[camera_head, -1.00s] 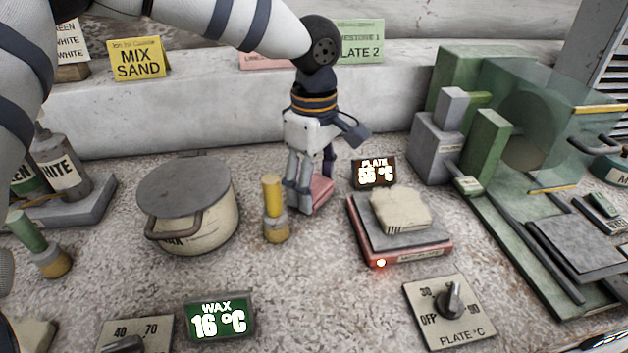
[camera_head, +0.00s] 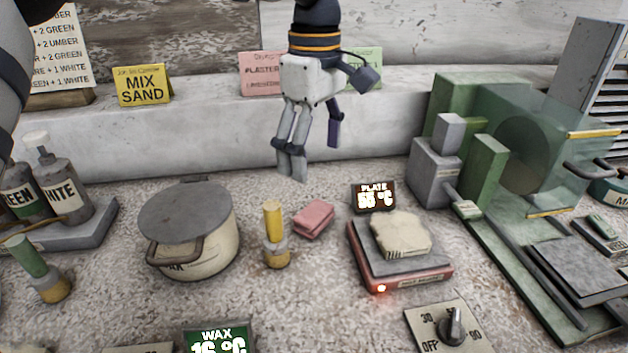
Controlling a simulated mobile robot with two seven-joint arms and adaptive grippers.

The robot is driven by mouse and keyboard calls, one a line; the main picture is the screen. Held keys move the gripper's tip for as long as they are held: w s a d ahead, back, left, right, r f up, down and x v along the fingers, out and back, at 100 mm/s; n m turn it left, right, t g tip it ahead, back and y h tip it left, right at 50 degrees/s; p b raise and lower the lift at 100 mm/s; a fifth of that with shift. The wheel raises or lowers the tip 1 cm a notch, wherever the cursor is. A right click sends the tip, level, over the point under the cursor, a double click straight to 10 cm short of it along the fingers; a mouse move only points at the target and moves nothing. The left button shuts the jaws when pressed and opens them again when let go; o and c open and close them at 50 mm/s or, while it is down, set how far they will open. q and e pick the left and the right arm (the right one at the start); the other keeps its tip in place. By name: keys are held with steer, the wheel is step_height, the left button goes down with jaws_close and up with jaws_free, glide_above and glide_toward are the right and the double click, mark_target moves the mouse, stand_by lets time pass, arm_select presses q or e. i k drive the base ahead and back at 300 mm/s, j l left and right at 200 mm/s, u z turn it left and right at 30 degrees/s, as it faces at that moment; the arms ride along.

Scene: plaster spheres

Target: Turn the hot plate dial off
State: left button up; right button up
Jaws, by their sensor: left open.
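The hot plate dial (camera_head: 452,326) is a dark knob on a beige panel at the bottom right, marked OFF, 30 and 90. Its pointer is turned up, away from the OFF mark at lower left. The hot plate (camera_head: 436,273) stands behind it with a red light lit at its front and a pale block (camera_head: 400,235) on top. The plate display (camera_head: 374,197) seems to read 55 °C. My left gripper (camera_head: 296,172) hangs open and empty above the bench, left of and well behind the dial. My right gripper is not in view.
A pink block (camera_head: 313,219) lies below my left gripper, beside a yellow-handled tool (camera_head: 273,231). A lidded pot (camera_head: 192,235) stands at left. A green machine (camera_head: 500,190) fills the right. A wax display (camera_head: 220,340) sits at the bottom edge.

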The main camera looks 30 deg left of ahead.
mark_target(450, 331)
steer(key=k+l, duration=0.5)
steer(key=k, duration=0.2)
steer(key=k+l, duration=0.5)
steer(key=k, duration=0.15)
